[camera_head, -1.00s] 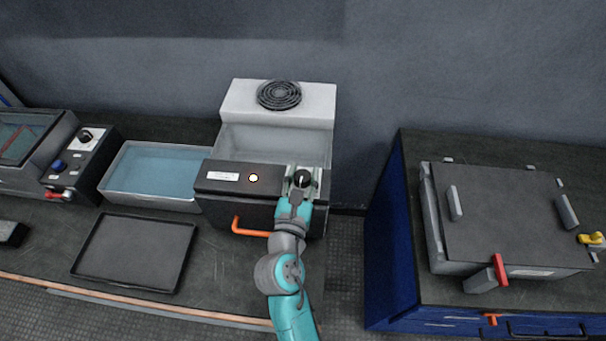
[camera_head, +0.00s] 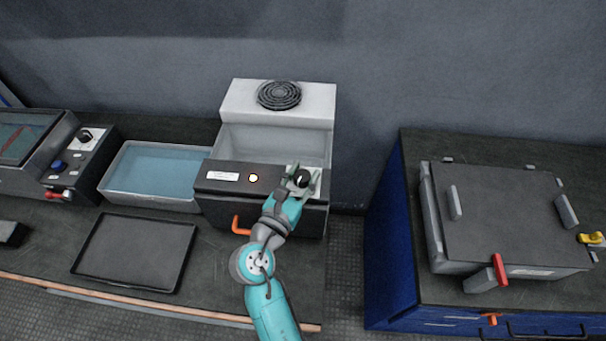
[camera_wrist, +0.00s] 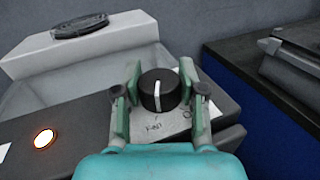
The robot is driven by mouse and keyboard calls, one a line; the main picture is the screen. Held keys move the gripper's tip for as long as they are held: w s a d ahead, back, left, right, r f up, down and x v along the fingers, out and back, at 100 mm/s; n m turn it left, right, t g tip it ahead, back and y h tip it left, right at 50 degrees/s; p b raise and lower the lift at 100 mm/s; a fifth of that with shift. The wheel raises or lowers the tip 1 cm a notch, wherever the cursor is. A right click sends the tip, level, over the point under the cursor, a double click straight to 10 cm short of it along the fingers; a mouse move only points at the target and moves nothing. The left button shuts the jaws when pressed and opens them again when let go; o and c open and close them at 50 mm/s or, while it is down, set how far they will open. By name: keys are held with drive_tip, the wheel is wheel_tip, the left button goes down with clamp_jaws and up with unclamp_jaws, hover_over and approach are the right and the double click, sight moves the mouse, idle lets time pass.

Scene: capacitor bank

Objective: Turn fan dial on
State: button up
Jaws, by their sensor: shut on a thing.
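The fan dial (camera_wrist: 160,92) is a round black knob with a white pointer line, on a light plate with handwritten marks. It also shows in the head view (camera_head: 302,178), at the right end of the black front panel of the fan unit. My gripper (camera_wrist: 158,88) has its two green-grey fingers on either side of the dial and is shut on it. In the head view my gripper (camera_head: 299,183) reaches the dial from below. In the wrist view the pointer line runs nearly straight up the picture. The fan grille (camera_head: 279,95) sits on the unit's white top.
A lit yellow-orange indicator (camera_head: 253,178) is left of the dial on the panel. An orange handle (camera_head: 240,226) sticks out below. A water tray (camera_head: 155,175) and a dark flat tray (camera_head: 135,251) lie left. A blue cabinet (camera_head: 390,240) stands right, across a gap.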

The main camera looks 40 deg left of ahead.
sight(303, 175)
drive_tip(key=o, duration=1.2)
drive_tip(key=shift+c, duration=0.2)
wheel_tip(303, 175, up, 10)
drive_tip(key=shift+f, duration=0.1)
